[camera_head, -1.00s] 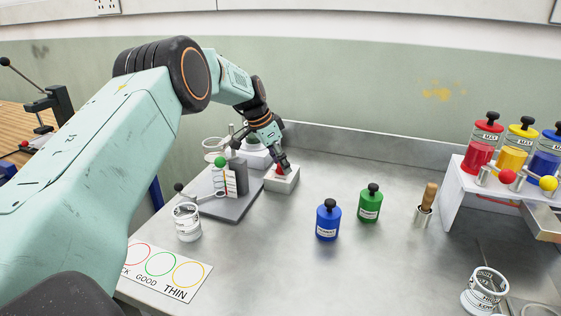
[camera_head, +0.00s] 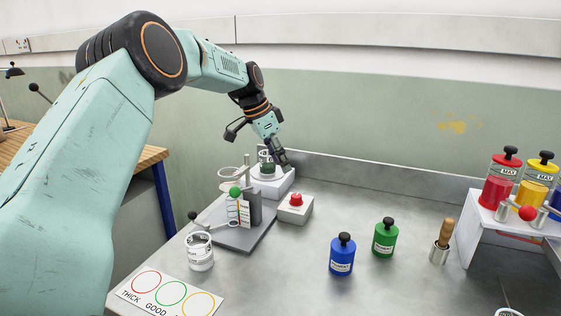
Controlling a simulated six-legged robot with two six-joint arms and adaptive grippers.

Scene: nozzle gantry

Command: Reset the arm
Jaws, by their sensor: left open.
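My left arm comes in from the left and reaches over the back left of the grey table. Its gripper (camera_head: 283,163) is open and empty, pointing down near a white block that bears a small dark green item (camera_head: 268,170). The gripper is above and behind the red button (camera_head: 296,199) on its white box (camera_head: 294,212), apart from the button. My right gripper is out of view.
A grey stand (camera_head: 237,236) with a green ball, a white cup (camera_head: 200,252) and a THICK/GOOD card (camera_head: 141,298) are at the left. Blue (camera_head: 342,258) and green (camera_head: 384,240) bottles stand mid-table. A white rack (camera_head: 480,232) with red and yellow jars is at right.

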